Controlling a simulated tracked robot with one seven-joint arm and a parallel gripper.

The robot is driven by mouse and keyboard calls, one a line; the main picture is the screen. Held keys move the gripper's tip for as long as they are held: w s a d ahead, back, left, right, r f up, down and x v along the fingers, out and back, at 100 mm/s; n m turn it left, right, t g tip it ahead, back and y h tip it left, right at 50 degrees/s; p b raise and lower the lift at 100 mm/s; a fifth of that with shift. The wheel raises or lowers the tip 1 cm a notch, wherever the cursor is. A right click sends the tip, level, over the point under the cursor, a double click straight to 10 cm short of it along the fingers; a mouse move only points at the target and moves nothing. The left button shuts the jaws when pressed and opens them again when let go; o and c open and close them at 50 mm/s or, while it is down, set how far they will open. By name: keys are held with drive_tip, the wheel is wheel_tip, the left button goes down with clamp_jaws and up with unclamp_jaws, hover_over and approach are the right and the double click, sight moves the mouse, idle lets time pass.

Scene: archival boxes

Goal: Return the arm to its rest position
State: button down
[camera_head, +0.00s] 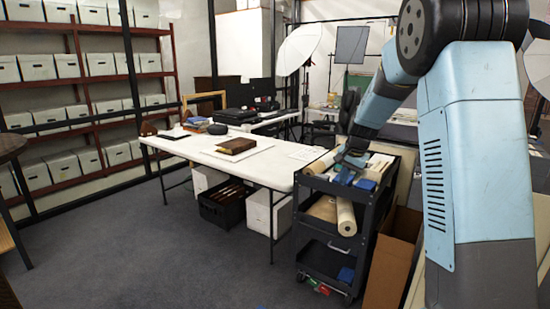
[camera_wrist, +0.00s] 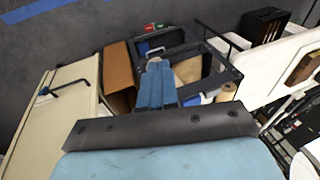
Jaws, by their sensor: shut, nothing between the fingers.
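My arm comes in at the right of the head view, pale blue and dark grey, and bends over the black cart (camera_head: 325,220). My gripper (camera_head: 350,160) is at the cart's top shelf in that view, partly lost against the dark clutter there. In the wrist view my gripper (camera_wrist: 154,62) shows as two blue fingers side by side, shut and empty. They are in front of the cart (camera_wrist: 190,50). I cannot tell whether the fingers touch anything on the cart.
A white table (camera_head: 255,162) with a brown book (camera_head: 237,146) stands left of the cart. A black crate (camera_head: 228,202) is underneath. An open cardboard box (camera_head: 392,258) stands right of the cart. Shelves of archival boxes (camera_head: 38,66) line the left wall. Grey floor (camera_head: 150,250) is clear at front left.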

drive_tip(key=s+r+n+t, duration=0.1)
drive_tip(key=s+r+n, duration=0.1)
drive_tip(key=s+r, duration=0.65)
drive_tip(key=s+r+n, duration=0.2)
drive_tip(key=s+r, duration=0.2)
drive_tip(key=s, duration=0.9)
drive_tip(key=s+n+t+h, duration=0.1)
drive_tip(key=s+n, duration=0.2)
drive_tip(key=s, duration=1.6)
drive_tip(key=shift+s+h, duration=0.25)
drive_tip(key=shift+h, duration=0.05)
